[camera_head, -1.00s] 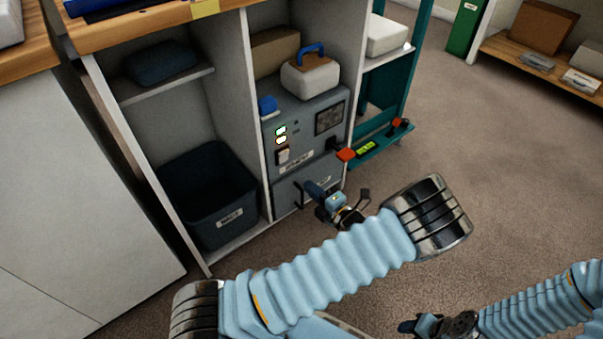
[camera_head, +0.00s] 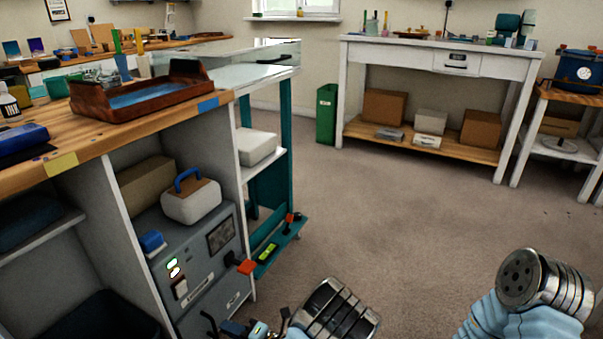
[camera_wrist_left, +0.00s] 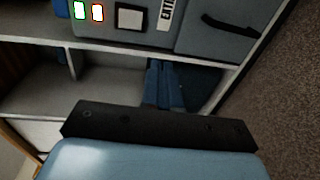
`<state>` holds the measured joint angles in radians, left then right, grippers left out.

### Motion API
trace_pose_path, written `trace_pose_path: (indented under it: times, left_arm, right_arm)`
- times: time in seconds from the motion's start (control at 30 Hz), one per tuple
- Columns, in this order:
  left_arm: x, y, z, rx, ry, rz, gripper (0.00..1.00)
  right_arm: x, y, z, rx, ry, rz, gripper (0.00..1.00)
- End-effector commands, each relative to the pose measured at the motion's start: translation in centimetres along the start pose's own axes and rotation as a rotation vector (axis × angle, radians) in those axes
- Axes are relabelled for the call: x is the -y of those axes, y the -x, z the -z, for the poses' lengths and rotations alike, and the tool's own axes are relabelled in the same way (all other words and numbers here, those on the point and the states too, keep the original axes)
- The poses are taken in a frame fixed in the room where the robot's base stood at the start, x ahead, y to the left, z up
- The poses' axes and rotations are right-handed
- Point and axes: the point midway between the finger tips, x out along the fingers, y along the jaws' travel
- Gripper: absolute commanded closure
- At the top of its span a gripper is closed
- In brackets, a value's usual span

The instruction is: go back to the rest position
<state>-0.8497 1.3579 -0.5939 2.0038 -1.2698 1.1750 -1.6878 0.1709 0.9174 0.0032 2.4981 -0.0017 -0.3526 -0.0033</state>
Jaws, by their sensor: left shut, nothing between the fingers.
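My left gripper (camera_head: 240,327) is at the bottom edge of the head view, in front of the grey machine (camera_head: 210,240) in the bench. In the left wrist view its blue fingers (camera_wrist_left: 165,88) are together with nothing between them. That view shows the machine's panel (camera_wrist_left: 130,17) with green and orange lights beyond them. Whether the fingers touch anything there, I cannot tell. My right arm shows only as a joint at the lower right of the head view; its gripper is out of view.
The wooden bench top (camera_head: 110,130) carries a brown tray (camera_head: 140,98) with blue inside. A teal cart (camera_head: 275,240) stands beside the bench. A white table (camera_head: 440,58) with boxes below is at the back. The carpet (camera_head: 390,215) between is clear.

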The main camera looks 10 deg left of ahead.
Motion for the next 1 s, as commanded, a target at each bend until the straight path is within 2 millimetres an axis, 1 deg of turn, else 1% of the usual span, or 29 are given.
trace_pose_path:
  times: [0.07,0.1,0.17,0.2,0.27,0.3,0.33,0.37,0.4,0.43,0.47,0.5,0.57,0.6,0.7,0.77,0.83,1.0]
  left_arm:
    - [1.5,-0.8,2.5,-0.095,0.068,0.097,1.0]
    - [2.8,-1.0,4.5,-0.172,0.129,0.167,1.0]
    - [5.2,-0.7,8.1,-0.336,0.261,0.291,1.0]
    - [7.0,0.2,10.8,-0.481,0.377,0.377,1.0]
    - [9.4,2.8,14.7,-0.754,0.594,0.486,1.0]
    - [10.6,5.3,16.7,-0.975,0.77,0.533,1.0]
    - [11.3,7.6,17.8,-1.164,0.918,0.547,1.0]
    - [11.6,9.9,18.2,-1.358,1.071,0.537,1.0]
    - [11.7,12.5,18.1,-1.607,1.266,0.487,1.0]
    - [11.5,14.0,17.5,-1.782,1.402,0.428,1.0]
    - [11.1,15.2,16.8,-1.945,1.529,0.352,1.0]
    - [10.5,16.1,15.6,-2.139,1.683,0.231,1.0]
    - [9.5,16.5,14.0,-2.377,1.869,0.031,1.0]
    - [8.9,16.3,13.1,2.434,-1.918,0.095,1.0]
    - [7.8,15.4,11.7,2.21,-1.749,0.295,1.0]
    - [7.5,15.0,11.3,2.137,-1.696,0.351,1.0]
    - [7.4,14.7,11.2,2.1,-1.67,0.38,1.0]
    - [7.5,14.7,11.1,2.096,-1.669,0.381,1.0]
  right_arm:
    - [0.3,0.6,0.0,0.001,0.001,0.0,0.57]
    - [0.4,0.9,0.0,0.001,0.001,0.001,0.57]
    - [0.7,1.5,-0.1,0.002,0.002,0.002,0.57]
    - [0.9,2.0,-0.1,0.002,0.003,0.002,0.57]
    - [1.3,2.8,-0.1,0.003,0.005,0.003,0.57]
    - [1.6,3.3,-0.1,0.004,0.006,0.004,0.57]
    - [1.8,3.8,-0.2,0.005,0.006,0.005,0.57]
    - [2.0,4.3,-0.2,0.006,0.007,0.005,0.57]
    - [2.3,4.8,-0.2,0.007,0.009,0.006,0.57]
    - [2.5,5.1,-0.3,0.007,0.01,0.007,0.57]
    - [2.6,5.4,-0.3,0.008,0.01,0.007,0.57]
    - [2.8,5.8,-0.3,0.009,0.011,0.008,0.57]
    - [3.0,6.2,-0.4,0.01,0.012,0.009,0.57]
    - [3.2,6.4,-0.4,0.011,0.013,0.009,0.57]
    - [3.3,6.6,-0.5,0.012,0.014,0.01,0.57]
    - [3.4,6.7,-0.5,0.012,0.015,0.011,0.57]
    - [3.4,6.6,-0.5,0.012,0.015,0.011,0.57]
    - [3.3,6.6,-0.5,0.011,0.015,0.011,0.57]
